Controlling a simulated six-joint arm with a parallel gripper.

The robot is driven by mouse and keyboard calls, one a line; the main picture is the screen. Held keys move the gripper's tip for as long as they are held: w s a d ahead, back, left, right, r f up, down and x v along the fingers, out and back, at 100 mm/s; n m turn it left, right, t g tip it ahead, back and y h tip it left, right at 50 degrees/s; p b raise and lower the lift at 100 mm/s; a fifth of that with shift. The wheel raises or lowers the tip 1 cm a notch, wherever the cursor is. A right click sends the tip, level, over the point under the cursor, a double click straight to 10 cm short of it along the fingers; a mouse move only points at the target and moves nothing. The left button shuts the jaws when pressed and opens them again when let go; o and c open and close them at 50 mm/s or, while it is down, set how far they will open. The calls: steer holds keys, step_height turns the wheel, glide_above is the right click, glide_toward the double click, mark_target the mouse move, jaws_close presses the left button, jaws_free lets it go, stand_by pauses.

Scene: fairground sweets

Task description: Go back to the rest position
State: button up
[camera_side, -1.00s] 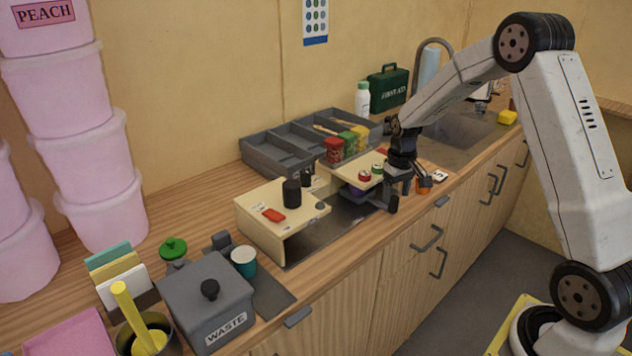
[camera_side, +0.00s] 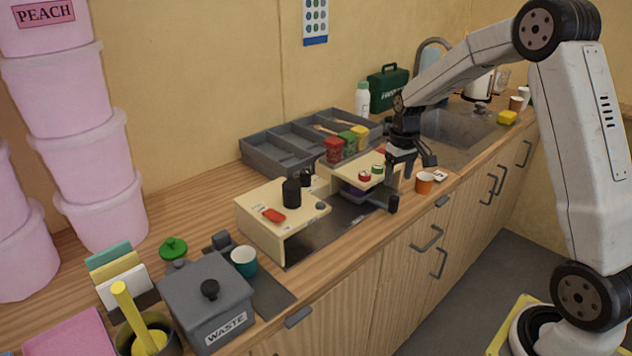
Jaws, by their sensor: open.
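My gripper (camera_side: 411,168) is open and empty. It hangs above the counter at the right end of the cream-coloured machine (camera_side: 262,238). An orange cup (camera_side: 424,183) stands upright on the counter, just right of and below my gripper, apart from it. The machine has a black knob (camera_side: 291,193) and a red switch (camera_side: 273,215) on top. A red-topped and a green-topped small item sit on its right-hand shelf (camera_side: 345,174).
A grey divided tray (camera_side: 262,160) with red, green and yellow jars stands behind the machine. A grey waste bin (camera_side: 207,300), a teal cup (camera_side: 243,261) and a yellow-handled pot (camera_side: 140,320) stand at front left. The sink (camera_side: 450,133) lies behind my arm.

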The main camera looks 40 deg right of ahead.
steer(key=s+a+f+n+t, duration=0.1)
steer(key=s+a, duration=0.6)
steer(key=a, duration=0.2)
steer(key=s+a+f+n+t, duration=0.1)
steer(key=s+a+n, duration=0.1)
steer(key=s+a, duration=0.5)
steer(key=a, duration=0.3)
steer(key=shift+s, duration=0.2)
